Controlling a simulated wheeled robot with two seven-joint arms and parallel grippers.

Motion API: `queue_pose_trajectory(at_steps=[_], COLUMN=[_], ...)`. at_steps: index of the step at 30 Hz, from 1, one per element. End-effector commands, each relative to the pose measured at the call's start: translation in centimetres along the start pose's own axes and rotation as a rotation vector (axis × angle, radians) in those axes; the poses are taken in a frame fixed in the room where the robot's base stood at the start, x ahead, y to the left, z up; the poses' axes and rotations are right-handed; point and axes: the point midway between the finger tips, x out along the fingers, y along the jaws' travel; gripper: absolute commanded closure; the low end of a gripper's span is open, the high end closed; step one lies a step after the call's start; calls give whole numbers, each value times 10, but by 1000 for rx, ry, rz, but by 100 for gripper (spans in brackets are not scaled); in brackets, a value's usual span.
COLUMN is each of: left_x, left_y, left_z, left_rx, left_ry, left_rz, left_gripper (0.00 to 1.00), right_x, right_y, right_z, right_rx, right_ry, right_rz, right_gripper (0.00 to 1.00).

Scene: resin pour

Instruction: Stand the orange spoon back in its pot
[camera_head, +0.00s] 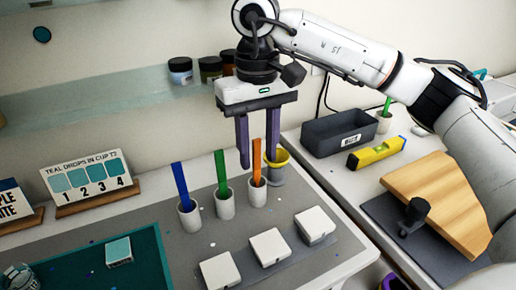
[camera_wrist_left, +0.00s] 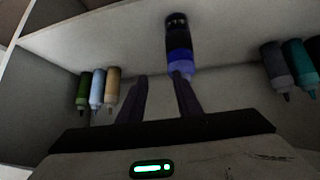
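Pots with a blue spoon (camera_head: 180,185) and a green spoon (camera_head: 221,172) stand left of it. A yellow-rimmed cup (camera_head: 278,160) is close by the right finger. White blocks (camera_head: 270,246) lie in front. A blue bottle (camera_wrist_left: 179,45) is beyond my left fingers.

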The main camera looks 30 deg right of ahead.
Motion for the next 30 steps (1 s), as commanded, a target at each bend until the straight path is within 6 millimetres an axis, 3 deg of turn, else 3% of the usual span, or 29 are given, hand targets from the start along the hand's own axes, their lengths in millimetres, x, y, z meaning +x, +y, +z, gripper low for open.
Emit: queue_pose_trajectory(at_steps=[8, 21, 30], left_x=[0, -8, -10], left_y=[0, 1, 1], left_z=[0, -8, -10], left_rx=[0, -1, -1], left_ry=[1, 2, 2], left_rz=[0, 1, 0], left_gripper=[69, 69, 69], right_x=[-8, -89, -103], right_y=[0, 0, 0], right_z=[0, 0, 0], right_rx=[0, 1, 0], right_ry=[1, 3, 0], right_rz=[-1, 0, 0], right_gripper=[66, 66, 66])
